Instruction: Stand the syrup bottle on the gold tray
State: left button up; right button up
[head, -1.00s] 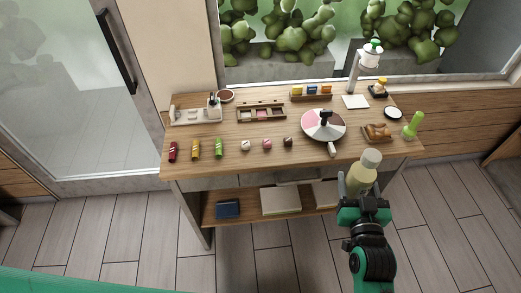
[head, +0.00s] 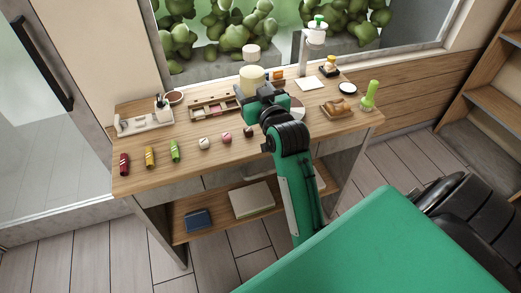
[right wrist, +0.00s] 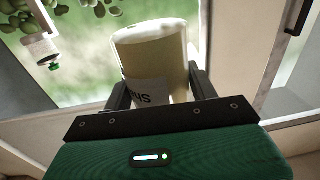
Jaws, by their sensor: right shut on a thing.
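In the right wrist view the bottle (right wrist: 153,55), with part of a dark-lettered label, is between the two fingers of the right gripper (right wrist: 155,88). The arm and bottle hide part of the tabletop and most of the round pink-and-white turntable (head: 297,106). I cannot tell for sure which thing is the gold tray. My left gripper is not in view.
A compartment tray (head: 212,106) lies just left of the gripper. Red, yellow and green tubes (head: 150,157) and small sweets (head: 204,142) line the front. A brown tray-like item (head: 337,109), a white square (head: 310,84) and a green bottle (head: 369,96) stand right. A window is behind.

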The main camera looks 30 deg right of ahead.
jog(key=w+d+r+b, duration=0.2)
jog(key=d, duration=0.2)
jog(key=shift+m+h, duration=0.4)
jog(key=shift+h, duration=0.2)
jog(key=f, duration=1.8)
jog(key=shift+s+a+f, duration=0.1)
jog(key=shift+s+a, duration=0.05)
jog(key=shift+s, duration=0.15)
jog(key=shift+s+f, duration=0.2)
jog(key=shift+f, duration=0.3)
jog(key=shift+w+f, duration=0.2)
jog(key=shift+w, duration=0.1)
jog(key=o, duration=1.2)
jog(key=shift+o, duration=0.6)
jog(key=shift+r, duration=0.1)
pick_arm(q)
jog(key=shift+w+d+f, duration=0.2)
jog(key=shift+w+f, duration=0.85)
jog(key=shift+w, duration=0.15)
pick_arm(e)
jog(key=shift+s, duration=0.1)
